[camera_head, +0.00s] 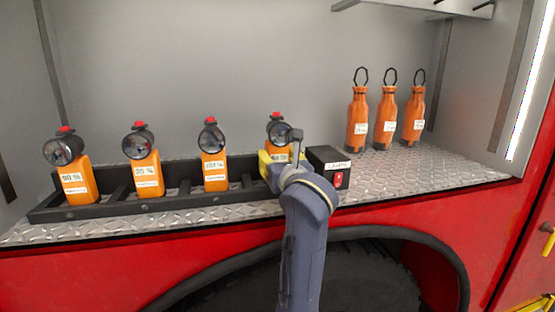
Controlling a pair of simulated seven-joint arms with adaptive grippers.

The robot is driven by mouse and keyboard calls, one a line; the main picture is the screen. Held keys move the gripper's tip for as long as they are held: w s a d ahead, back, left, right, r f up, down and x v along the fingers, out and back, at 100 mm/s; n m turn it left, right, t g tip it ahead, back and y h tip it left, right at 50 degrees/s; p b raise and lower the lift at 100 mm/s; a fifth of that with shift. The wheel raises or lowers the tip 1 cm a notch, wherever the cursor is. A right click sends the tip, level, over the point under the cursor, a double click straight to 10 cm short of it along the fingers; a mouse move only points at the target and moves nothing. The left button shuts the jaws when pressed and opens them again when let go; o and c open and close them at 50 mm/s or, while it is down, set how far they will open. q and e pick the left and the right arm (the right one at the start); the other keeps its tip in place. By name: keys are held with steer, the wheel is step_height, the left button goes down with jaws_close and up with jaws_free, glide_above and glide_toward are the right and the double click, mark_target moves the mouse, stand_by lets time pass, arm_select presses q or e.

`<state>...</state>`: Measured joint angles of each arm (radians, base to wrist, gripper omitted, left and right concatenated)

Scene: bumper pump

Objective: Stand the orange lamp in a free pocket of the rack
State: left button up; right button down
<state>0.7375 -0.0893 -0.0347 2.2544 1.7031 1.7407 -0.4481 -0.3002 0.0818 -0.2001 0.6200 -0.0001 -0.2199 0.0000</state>
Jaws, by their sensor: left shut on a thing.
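A long black rack (105,209) stands on the shelf at the left. Three orange lamps with round dark heads and red tops stand upright in it: the left lamp (75,185), the second lamp (146,178) and the third lamp (214,170). Gaps show between them. A fourth orange lamp (276,131) is at the rack's right end, roughly upright. My left gripper (276,163) is in front of it and shut on it. The gripper and wrist hide its lower part, so I cannot tell whether its base is seated. My right gripper is not in view.
A black box (330,166) with a red switch stands just right of my left gripper. Several orange things include three bottles with black loops, such as the left bottle (357,115), at the back right. The metal shelf (425,168) is clear at the right.

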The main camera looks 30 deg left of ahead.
arm_select(q)
steer(key=shift+f, duration=0.15)
steer(key=o, duration=1.5)
steer(key=shift+s+d, duration=0.15)
steer(key=shift+d, duration=0.1)
steer(key=shift+v, duration=3.5)
